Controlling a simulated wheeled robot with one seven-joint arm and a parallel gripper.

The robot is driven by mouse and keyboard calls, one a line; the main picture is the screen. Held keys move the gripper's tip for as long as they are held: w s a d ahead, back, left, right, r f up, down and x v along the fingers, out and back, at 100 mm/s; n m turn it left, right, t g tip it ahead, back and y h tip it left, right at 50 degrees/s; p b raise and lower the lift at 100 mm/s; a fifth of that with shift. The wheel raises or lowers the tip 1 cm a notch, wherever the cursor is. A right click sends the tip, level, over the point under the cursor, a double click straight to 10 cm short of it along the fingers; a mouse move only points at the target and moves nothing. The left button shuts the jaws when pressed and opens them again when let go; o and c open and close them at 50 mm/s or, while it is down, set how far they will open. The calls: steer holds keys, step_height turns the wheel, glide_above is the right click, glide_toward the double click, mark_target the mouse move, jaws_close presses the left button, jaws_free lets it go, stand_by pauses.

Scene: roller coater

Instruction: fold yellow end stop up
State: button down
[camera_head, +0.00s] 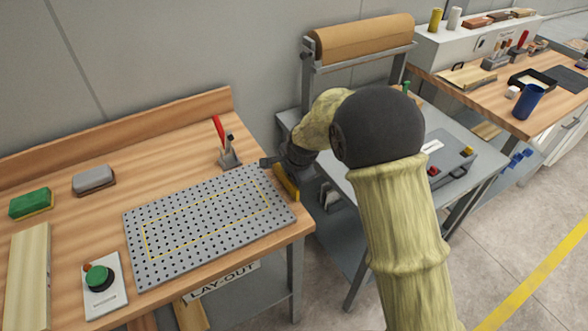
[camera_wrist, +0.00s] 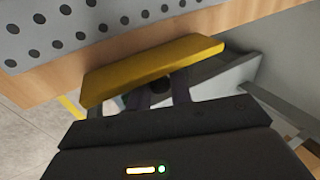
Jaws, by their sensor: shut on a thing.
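The yellow end stop (camera_head: 287,184) is a flat bar at the right edge of the wooden bench, beside the perforated grey plate (camera_head: 135,222). In the wrist view, the end stop (camera_wrist: 150,66) lies across the middle, along the bench edge. My gripper (camera_wrist: 160,97) reaches it from the side away from the plate and is shut on it; the fingertips are partly hidden behind the bar. A dark round part shows between the fingers. In the head view my gripper (camera_head: 287,164) is partly hidden by my own wrist. The bar's exact tilt is hard to tell.
A red-handled toggle clamp (camera_head: 226,148) stands behind the plate. A green button box (camera_head: 101,284) is at its front left. A grey machine table with a brown roll (camera_head: 365,38) stands close to the right, beyond a narrow gap. The plate's top is clear.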

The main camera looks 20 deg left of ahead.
steer(key=shift+a+h, duration=0.1)
steer(key=shift+h, duration=0.2)
stand_by(0.4)
steer(key=c, duration=1.6)
jaws_free()
steer(key=shift+s+r, duration=0.1)
steer(key=v, duration=1.7)
steer(key=shift+s, duration=0.3)
